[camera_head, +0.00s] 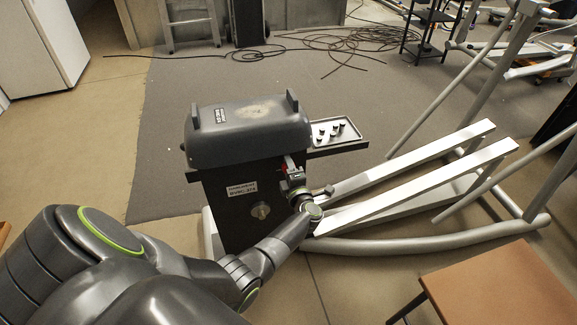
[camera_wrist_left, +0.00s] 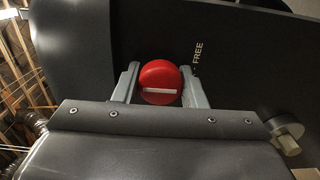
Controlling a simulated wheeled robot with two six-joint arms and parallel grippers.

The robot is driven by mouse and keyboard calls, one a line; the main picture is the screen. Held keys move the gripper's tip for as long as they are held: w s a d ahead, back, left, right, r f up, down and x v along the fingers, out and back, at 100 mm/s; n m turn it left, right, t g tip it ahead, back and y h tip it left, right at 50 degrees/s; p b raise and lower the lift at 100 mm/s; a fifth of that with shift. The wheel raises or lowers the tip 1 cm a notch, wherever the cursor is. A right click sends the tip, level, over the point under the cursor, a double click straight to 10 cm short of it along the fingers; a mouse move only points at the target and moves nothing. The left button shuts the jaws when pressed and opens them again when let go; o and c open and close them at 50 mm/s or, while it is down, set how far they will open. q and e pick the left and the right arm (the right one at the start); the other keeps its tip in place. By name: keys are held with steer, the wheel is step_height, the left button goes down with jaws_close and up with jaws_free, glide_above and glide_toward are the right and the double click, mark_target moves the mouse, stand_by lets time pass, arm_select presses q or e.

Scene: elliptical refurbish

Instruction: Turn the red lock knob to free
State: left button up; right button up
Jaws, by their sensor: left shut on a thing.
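The red lock knob (camera_wrist_left: 160,78) is round with a white bar across its face, and the bar lies about level in the left wrist view. It sits on the dark panel of the machine housing (camera_head: 232,205), with the printed word FREE (camera_wrist_left: 198,52) to its upper right. The bar does not point at that word. My left gripper (camera_wrist_left: 160,88) has one finger on each side of the knob and is shut on it. My right gripper is not in view.
A tray (camera_head: 345,142) with several small dark parts sticks out right of the housing. Pale rails (camera_head: 420,165) and grey tubes of the elliptical frame run to the right. A brown table (camera_head: 505,285) stands at lower right. Cables (camera_head: 345,42) lie on the floor behind.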

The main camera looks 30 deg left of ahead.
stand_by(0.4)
arm_select(q)
steer(key=o, duration=1)
steer(key=shift+d, duration=0.1)
